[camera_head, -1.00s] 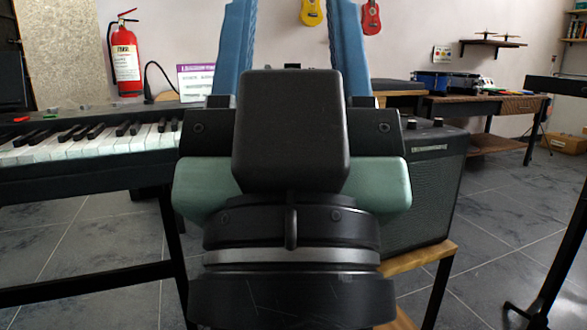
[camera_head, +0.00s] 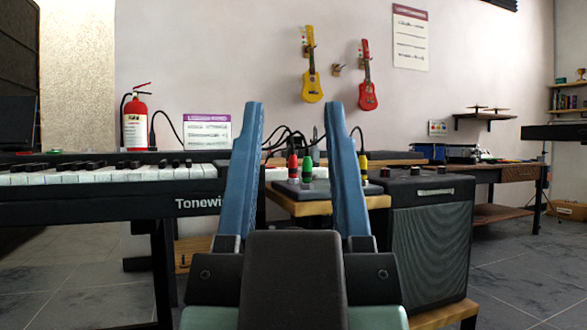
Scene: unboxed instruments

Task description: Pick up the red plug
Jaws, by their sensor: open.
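The red plug (camera_head: 292,166) stands upright on a dark box-like surface (camera_head: 310,190) on a wooden stand, seen between my gripper's fingers. A green plug (camera_head: 307,168) stands just to its right. A yellow plug (camera_head: 363,168) stands further right, beyond the right finger. My gripper (camera_head: 295,112) is open and empty, its two blue fingers spread wide and pointing up and away in the picture. The plugs show beyond the fingers, apart from them. The lower part of the stand is hidden behind my gripper.
A keyboard (camera_head: 110,190) on a black stand is at the left. A speaker amplifier (camera_head: 430,240) stands close at the right of the plugs. Black cables (camera_head: 290,138) loop behind the plugs. Two small guitars hang on the back wall, and a fire extinguisher (camera_head: 135,125) is behind the keyboard.

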